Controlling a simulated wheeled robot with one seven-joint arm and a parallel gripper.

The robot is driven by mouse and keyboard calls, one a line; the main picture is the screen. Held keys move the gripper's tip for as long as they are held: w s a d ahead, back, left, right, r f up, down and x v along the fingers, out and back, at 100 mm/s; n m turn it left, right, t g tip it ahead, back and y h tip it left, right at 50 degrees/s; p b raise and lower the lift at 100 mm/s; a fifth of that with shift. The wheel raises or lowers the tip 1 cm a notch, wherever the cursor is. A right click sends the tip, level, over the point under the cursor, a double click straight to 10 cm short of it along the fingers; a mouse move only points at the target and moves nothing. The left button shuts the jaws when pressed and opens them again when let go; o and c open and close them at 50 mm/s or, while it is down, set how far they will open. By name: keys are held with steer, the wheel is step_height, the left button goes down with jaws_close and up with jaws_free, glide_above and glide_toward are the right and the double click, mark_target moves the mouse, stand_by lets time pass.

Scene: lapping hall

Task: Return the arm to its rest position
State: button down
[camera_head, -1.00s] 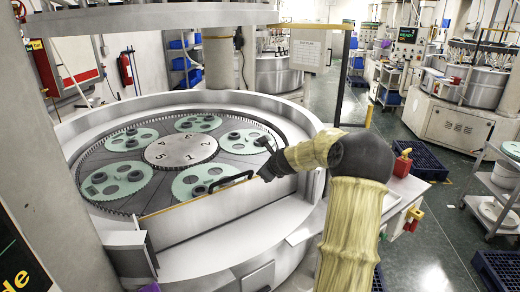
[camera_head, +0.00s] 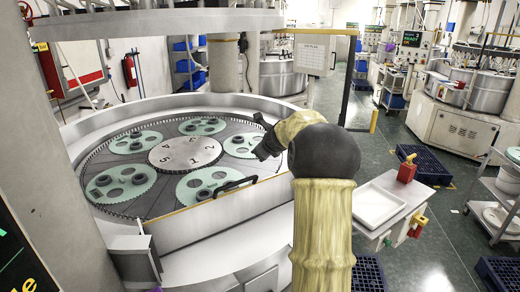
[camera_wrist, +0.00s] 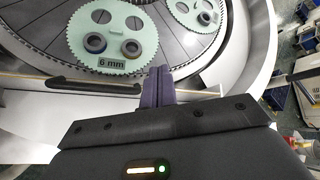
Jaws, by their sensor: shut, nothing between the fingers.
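My gripper (camera_head: 260,140) is at the end of my bent arm, over the right part of the lapping machine, above the plate's rim area. In the wrist view my gripper's fingers (camera_wrist: 157,85) are together with nothing between them. Below and ahead of them is the lapping machine with its green toothed carriers; one carrier (camera_wrist: 105,30) bears a "6 mm" label and dark rings. In the head view the round numbered centre plate (camera_head: 186,152) sits among several green carriers. Parts of the carrier nearest my gripper are hidden by the arm.
A black handle (camera_head: 235,186) stands on the machine's front guard. At right, a white tray (camera_head: 377,205) and a red can (camera_head: 406,170) stand on a side table. A dark blue pallet (camera_head: 425,165) lies on the floor behind. A grey post stands at left.

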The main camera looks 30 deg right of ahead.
steer(key=shift+s+a, duration=0.1)
steer(key=s+a+f+n+g+y+b, duration=0.1)
steer(key=s+a+f+n+g+b, duration=0.1)
steer(key=s+a+f+n, duration=0.6)
steer(key=s+a+f+n+g+y+b, duration=0.1)
steer(key=s+a+f+n+g+b, duration=0.15)
steer(key=a+n, duration=0.6)
steer(key=s+a+f+n+g, duration=0.1)
steer(key=s+a+f+n, duration=0.2)
steer(key=s, duration=0.4)
steer(key=s+a+f+n+g+b, duration=0.1)
steer(key=s+a+f+n, duration=0.3)
steer(key=s+n, duration=0.2)
steer(key=s+a+f+n+g+b, duration=0.1)
steer(key=s+a+f+n, duration=0.2)
steer(key=s, duration=0.6)
steer(key=shift+a+f+n, duration=0.3)
steer(key=shift+a+n, duration=0.35)
steer(key=shift+n, duration=0.6)
